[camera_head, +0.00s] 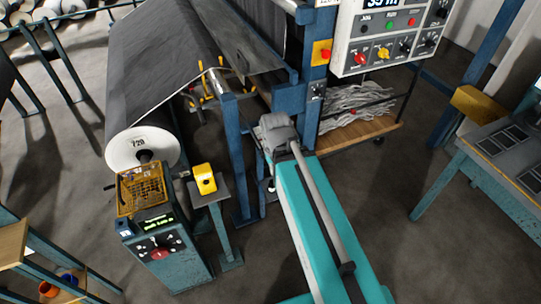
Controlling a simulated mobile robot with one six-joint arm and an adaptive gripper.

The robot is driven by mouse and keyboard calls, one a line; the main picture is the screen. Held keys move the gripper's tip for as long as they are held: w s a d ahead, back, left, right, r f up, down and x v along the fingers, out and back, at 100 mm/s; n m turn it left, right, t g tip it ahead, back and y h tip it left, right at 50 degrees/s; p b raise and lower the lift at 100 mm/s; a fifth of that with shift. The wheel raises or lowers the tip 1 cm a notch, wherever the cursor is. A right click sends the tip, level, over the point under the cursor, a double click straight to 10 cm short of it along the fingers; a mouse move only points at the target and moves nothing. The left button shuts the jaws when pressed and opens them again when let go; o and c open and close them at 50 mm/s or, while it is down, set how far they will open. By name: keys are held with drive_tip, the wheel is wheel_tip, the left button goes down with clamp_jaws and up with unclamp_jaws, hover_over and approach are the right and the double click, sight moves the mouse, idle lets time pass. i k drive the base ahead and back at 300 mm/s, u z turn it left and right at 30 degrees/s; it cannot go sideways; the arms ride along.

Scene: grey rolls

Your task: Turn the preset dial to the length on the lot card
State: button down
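A control panel (393,32) at the top right carries a lit display reading about "35 m", cut by the picture's top edge. Below the display are several knobs, among them a red knob (359,58) and a yellow knob (383,53). A machine box (165,255) at lower left has a lit green display and a red knob (160,254). I cannot tell which knob is the preset dial; the small print is unreadable. I cannot make out a lot card. My grey arm extends toward the blue frame; its fingers cannot be made out.
A yellow box (204,179) sits on a small stand. A blue post (296,95) carries a red button on yellow. A teal table (510,155) stands right; open floor lies before it.

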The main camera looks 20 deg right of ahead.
sight(429, 43)
drive_tip(key=z, duration=1.4)
